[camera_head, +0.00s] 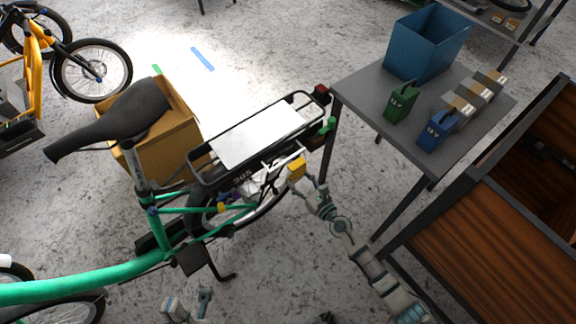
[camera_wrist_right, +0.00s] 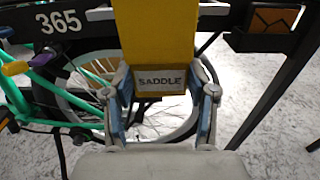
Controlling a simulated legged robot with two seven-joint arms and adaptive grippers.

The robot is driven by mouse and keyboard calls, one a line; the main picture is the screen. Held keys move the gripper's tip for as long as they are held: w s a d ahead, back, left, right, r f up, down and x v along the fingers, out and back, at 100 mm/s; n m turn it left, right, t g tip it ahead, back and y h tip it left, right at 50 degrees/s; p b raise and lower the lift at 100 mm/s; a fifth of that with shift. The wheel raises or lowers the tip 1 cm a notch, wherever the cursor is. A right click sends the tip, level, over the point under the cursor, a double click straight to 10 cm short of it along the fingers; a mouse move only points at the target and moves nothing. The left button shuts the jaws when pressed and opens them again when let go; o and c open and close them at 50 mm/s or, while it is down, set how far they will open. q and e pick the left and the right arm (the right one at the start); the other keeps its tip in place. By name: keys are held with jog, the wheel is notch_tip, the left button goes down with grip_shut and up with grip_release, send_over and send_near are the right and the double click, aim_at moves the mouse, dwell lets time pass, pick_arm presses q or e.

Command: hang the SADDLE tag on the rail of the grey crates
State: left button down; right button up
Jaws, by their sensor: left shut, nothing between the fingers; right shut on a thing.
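The yellow SADDLE tag (camera_wrist_right: 160,78) is upright in my right gripper (camera_wrist_right: 160,108), its label facing the wrist camera. In the head view the tag (camera_head: 296,169) shows beside the rear rack of the green bike, with my right gripper (camera_head: 318,197) below it. In the wrist view it overlaps the black rack bar marked 365 (camera_wrist_right: 95,20); I cannot tell whether they touch. My left gripper (camera_head: 188,302) is shut and empty at the bottom of the head view, below the pedal. I cannot make out the grey crates' rail with certainty.
The black rear rack (camera_head: 205,176) carries a pale plate. A grey table (camera_head: 350,88) holds a blue bin (camera_head: 428,42), green and blue tagged items and several small boxes. A cardboard box (camera_head: 180,140) stands behind the saddle. A wooden-sided box (camera_head: 490,250) is at right.

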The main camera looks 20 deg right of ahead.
aim_at(298, 178)
jog(key=shift+v, duration=1.6)
